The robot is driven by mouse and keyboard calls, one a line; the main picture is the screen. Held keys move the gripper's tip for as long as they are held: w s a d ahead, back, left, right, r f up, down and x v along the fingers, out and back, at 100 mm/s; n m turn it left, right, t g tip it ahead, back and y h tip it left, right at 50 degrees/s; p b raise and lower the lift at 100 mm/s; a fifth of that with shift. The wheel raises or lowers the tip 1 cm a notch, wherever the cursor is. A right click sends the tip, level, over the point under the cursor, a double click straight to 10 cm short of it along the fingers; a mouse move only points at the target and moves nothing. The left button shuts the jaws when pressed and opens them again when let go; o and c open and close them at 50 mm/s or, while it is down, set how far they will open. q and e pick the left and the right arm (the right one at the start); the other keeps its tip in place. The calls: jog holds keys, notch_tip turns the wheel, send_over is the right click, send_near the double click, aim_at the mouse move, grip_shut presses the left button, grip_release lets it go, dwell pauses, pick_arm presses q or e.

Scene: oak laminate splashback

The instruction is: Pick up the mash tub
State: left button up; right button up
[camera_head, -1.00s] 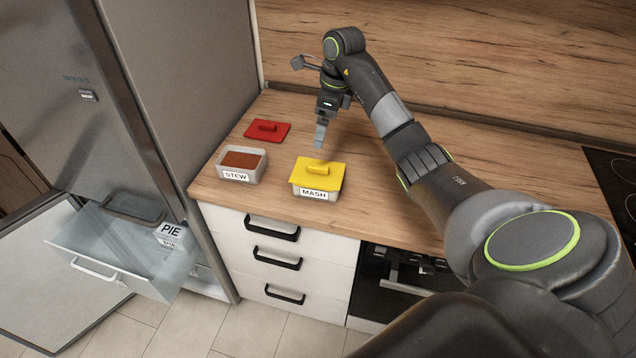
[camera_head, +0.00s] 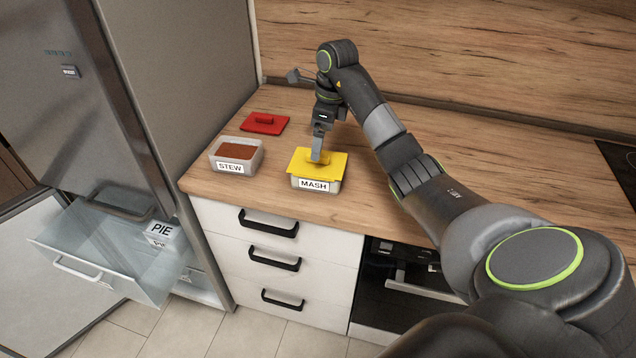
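The mash tub (camera_head: 318,184) stands on the wooden counter, a pale tub with a MASH label and a yellow lid (camera_head: 333,164) on it. The lid has a yellow handle on top, partly hidden by my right gripper (camera_head: 317,156). That gripper points down with its fingers at the handle. Its fingers overlap in this view, so I cannot tell whether they are closed on the handle. The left gripper is not in view.
An open stew tub (camera_head: 236,167) stands left of the mash tub, with a red lid (camera_head: 265,122) lying behind it. A pie tub (camera_head: 160,232) sits in the pulled-out clear fridge drawer (camera_head: 75,267). Counter to the right is clear up to the dark hob (camera_head: 620,165).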

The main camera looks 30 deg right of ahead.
aim_at(318, 172)
jog(key=f+b, duration=0.2)
jog(key=f, duration=0.1)
jog(key=shift+w+a+f, duration=0.15)
jog(key=shift+w+f, duration=0.05)
jog(key=shift+f, duration=0.05)
jog(key=shift+a+f+p, duration=0.1)
jog(key=shift+f+p, duration=0.2)
jog(key=shift+p, duration=0.1)
jog(key=f+p, duration=0.1)
jog(key=f, duration=0.2)
jog(key=shift+w+a+f+p, duration=0.15)
jog(key=shift+a+f+p, duration=0.1)
jog(key=shift+p, duration=0.1)
jog(key=shift+w+f, duration=0.1)
jog(key=shift+f, duration=0.45)
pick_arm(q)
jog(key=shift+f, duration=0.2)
pick_arm(e)
jog(key=shift+r, duration=0.1)
jog(key=c, duration=0.9)
jog(key=shift+r, duration=0.1)
